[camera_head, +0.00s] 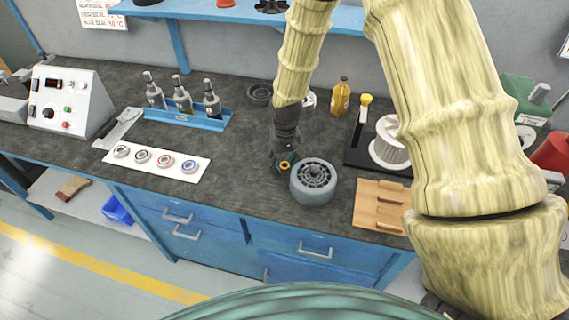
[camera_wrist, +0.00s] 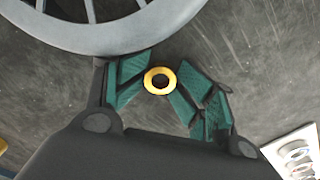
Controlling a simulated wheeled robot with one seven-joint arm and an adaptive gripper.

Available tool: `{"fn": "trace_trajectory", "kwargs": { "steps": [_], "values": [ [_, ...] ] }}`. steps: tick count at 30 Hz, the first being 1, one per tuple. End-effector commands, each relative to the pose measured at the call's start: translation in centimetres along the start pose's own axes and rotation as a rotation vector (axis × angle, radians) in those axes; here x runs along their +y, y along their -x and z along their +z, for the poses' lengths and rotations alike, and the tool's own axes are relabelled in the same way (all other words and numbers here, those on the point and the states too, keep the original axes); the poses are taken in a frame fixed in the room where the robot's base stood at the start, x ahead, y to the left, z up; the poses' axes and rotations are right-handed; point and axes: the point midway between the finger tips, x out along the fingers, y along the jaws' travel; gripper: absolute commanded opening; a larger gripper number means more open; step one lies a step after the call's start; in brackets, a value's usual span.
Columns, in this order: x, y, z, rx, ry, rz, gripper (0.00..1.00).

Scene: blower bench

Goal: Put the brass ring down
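My gripper (camera_head: 284,166) points down over the dark bench top, just left of the grey blower wheel. The brass ring (camera_head: 285,165) is a small gold ring at its fingertips. In the wrist view my gripper (camera_wrist: 160,88) has its green finger pads on either side of the brass ring (camera_wrist: 148,78), seemingly shut on it. The ring's hole faces the camera. I cannot tell whether the ring touches the bench below it.
The grey blower wheel (camera_head: 313,187) stands close beside my gripper and fills the top left of the wrist view (camera_wrist: 95,38). A white strip (camera_head: 128,166) with several bearings lies left. A wooden block (camera_head: 370,209) lies right. Bare bench (camera_head: 236,180) lies between strip and gripper.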

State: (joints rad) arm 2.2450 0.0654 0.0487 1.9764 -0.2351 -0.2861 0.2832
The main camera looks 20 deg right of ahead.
Motion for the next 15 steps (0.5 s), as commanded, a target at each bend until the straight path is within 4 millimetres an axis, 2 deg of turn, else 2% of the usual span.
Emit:
{"fn": "trace_trajectory", "kwargs": {
  "steps": [15],
  "values": [
    [0.0, 6.7, -0.3, 0.009, 0.0, -0.001, 0.47]
  ]
}}
